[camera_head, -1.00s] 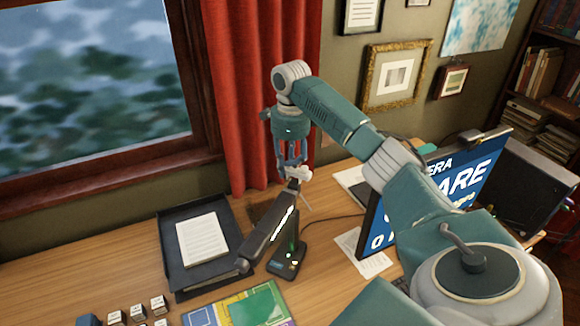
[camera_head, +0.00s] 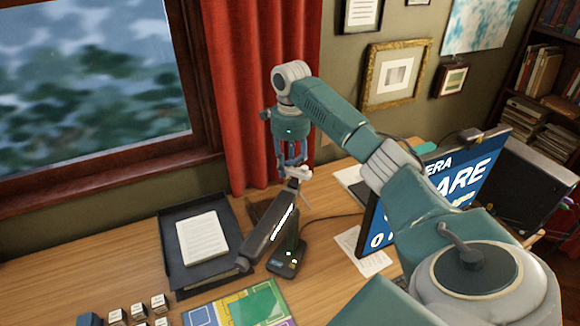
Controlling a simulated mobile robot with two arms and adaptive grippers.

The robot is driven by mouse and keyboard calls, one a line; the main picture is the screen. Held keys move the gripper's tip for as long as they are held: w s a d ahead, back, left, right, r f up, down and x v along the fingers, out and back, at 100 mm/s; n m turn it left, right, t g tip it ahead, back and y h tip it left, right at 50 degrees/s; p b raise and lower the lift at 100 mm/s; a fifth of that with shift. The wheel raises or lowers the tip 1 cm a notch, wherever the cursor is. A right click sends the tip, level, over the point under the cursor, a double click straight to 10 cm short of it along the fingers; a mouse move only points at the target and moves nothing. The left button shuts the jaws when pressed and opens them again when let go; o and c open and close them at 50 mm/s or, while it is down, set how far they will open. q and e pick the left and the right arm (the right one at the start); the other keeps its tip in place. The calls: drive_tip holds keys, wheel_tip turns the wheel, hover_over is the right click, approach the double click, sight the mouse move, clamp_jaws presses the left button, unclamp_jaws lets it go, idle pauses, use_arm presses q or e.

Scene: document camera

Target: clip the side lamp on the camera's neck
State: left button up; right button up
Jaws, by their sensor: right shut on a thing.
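My right gripper (camera_head: 293,166) is pointing down over the desk, shut on a small pale piece (camera_head: 298,173), which looks like the side lamp's clip. The fingers hide part of it, and a thin part hangs below it. The document camera stands under the gripper, with a dark base (camera_head: 287,263) showing small green lights and a long dark grey arm (camera_head: 262,238) slanting from lower left to upper right. A bright white strip (camera_head: 282,222) shows along this arm. The held piece overlaps the arm's upper end in the picture; I cannot tell whether they touch. My left gripper is not in view.
A black tray (camera_head: 176,279) with white papers (camera_head: 201,237) is left of the camera. A monitor (camera_head: 462,183) stands to the right. Small printed blocks (camera_head: 137,312) and a colourful sheet (camera_head: 240,306) lie in front. A red curtain (camera_head: 235,120) hangs behind.

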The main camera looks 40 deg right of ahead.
drive_tip(key=shift+f, duration=1.25)
idle(1.1)
idle(0.4)
drive_tip(key=o, duration=1)
drive_tip(key=shift+o, duration=0.2)
drive_tip(key=shift+r, duration=0.1)
drive_tip(key=shift+r, duration=0.9)
